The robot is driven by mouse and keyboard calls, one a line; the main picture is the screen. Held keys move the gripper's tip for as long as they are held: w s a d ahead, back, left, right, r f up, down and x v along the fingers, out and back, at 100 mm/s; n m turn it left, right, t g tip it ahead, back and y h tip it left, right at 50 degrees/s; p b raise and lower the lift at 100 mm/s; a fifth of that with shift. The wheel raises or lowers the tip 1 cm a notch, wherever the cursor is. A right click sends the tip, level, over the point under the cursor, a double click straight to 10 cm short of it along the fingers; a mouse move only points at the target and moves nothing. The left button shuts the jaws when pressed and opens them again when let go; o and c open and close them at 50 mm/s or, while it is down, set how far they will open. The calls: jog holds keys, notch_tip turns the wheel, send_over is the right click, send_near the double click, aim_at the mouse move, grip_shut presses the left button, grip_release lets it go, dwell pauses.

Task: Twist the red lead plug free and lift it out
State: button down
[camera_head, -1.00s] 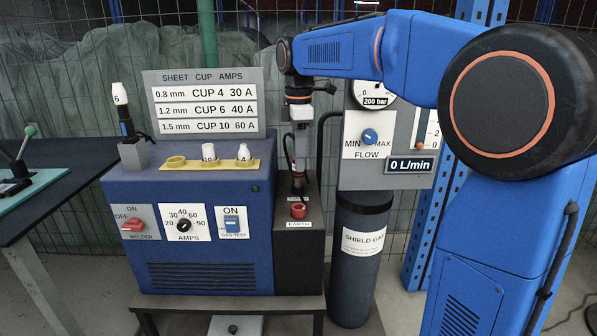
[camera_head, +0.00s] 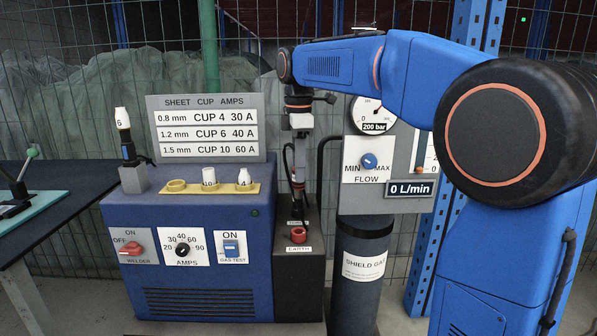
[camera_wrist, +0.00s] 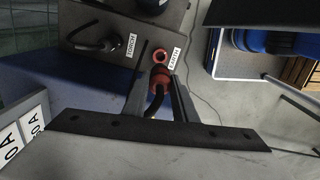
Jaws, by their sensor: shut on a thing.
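The red plug (camera_wrist: 159,77) with its black cable is between the two fingers of my gripper (camera_wrist: 160,88) in the wrist view. My gripper is shut on it. The red ring of the EARTH socket (camera_wrist: 163,54) shows just beyond the plug, with a dark centre, and the plug looks out of it. In the head view my gripper (camera_head: 297,203) hangs above the dark side box of the welder. The red socket (camera_head: 290,236) stands below it behind the EARTH label. The plug is hard to make out there.
The TORCH socket's black plug and cable (camera_wrist: 95,42) are close beside the EARTH socket. The blue welder (camera_head: 190,255) carries a yellow cup tray (camera_head: 208,187) and a sign (camera_head: 206,128). The gas cylinder (camera_head: 362,270) and flow panel (camera_head: 385,150) stand close on the right.

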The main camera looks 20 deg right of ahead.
jog(key=shift+r, duration=2.15)
